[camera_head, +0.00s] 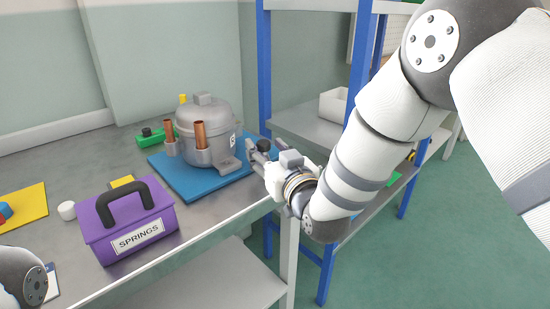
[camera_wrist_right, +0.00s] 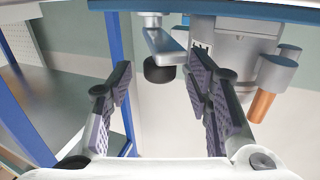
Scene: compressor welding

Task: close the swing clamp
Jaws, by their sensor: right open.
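The grey compressor (camera_head: 206,138) stands upright on a blue plate (camera_head: 180,183) on the bench, with copper pipes at its side; part of it shows in the right wrist view (camera_wrist_right: 232,50). A grey clamp arm (camera_wrist_right: 160,40) with a black round end (camera_wrist_right: 159,69) is beside the compressor in the right wrist view. In the head view a black knob (camera_head: 264,145), apparently the same end, is by my right gripper (camera_head: 253,157). My right gripper is open, and the black end appears beyond its fingers (camera_wrist_right: 163,105); contact cannot be told. My left gripper is out of view.
A purple SPRINGS box (camera_head: 128,222) with a black handle stands at the bench front. A blue-posted shelf (camera_head: 264,75) holding a white bin (camera_head: 333,104) stands close to my right arm.

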